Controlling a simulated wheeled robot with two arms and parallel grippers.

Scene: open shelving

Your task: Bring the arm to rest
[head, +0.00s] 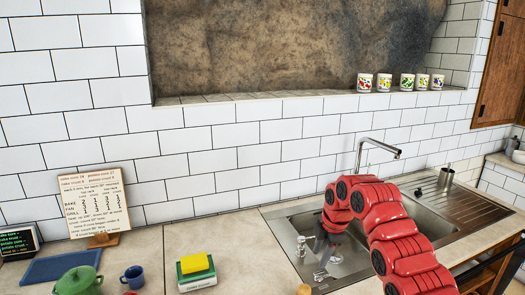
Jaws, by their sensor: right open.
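My red right arm comes in from the bottom right, bends at its top and points down over the sink (285,232). My right gripper (326,256) is at the end of it, low over the left part of the basin. It is open, and I see nothing held in it. It is small and partly dark here, so its fingers are hard to make out. My left gripper and arm are not in view.
A tall faucet (362,150) stands behind my arm. On the counter (215,240) are a sponge on a box (196,270), a blue mug (133,277), a green pot (78,282), a blue board (62,266) and a recipe board (95,203). Cups (384,83) line the ledge.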

